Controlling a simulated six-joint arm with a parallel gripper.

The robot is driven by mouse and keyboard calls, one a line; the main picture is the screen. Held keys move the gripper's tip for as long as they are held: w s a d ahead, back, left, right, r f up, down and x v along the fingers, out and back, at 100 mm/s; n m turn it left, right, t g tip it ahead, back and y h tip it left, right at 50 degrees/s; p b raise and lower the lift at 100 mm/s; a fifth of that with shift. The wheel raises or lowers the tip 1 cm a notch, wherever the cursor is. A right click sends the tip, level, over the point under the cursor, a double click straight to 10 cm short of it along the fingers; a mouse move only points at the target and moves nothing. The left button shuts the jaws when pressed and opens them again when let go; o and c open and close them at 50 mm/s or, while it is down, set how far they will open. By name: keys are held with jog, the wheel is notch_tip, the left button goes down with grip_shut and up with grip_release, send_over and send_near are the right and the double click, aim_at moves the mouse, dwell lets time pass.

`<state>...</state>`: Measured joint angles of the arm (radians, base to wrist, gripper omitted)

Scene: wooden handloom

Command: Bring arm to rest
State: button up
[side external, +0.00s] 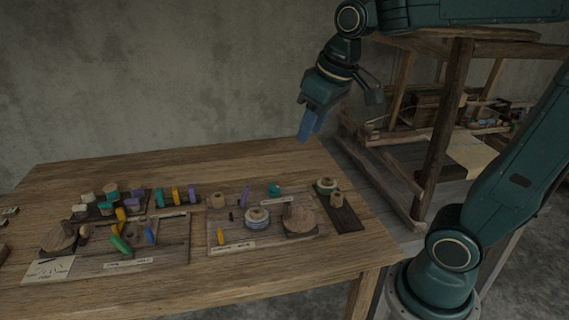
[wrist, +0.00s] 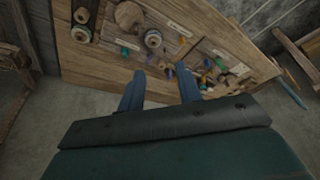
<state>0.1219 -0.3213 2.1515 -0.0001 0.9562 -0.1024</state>
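My gripper (side external: 310,126) hangs in the air above the back right part of the wooden table (side external: 250,280), with its blue fingers pointing down. The wooden handloom (side external: 436,130) stands to the right of the table, partly hidden behind my arm.
Two wooden trays, a left one (side external: 172,254) and a right one (side external: 211,236), hold coloured bobbins and spools. A dark board (side external: 347,217) with spools lies at the table's right. Several more spools stand at the back left. The air around my gripper is free, with a bare wall behind.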

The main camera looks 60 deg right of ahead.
jog(key=s+a+f, duration=0.1)
jog(key=s, duration=0.4)
jog(key=s+a+f+t, duration=0.1)
jog(key=s+a+f, duration=0.1)
jog(key=s, duration=0.4)
jog(key=shift+a+f+t, duration=0.15)
jog(key=shift+a+t, duration=0.1)
jog(key=shift+t, duration=0.05)
dwell(0.5)
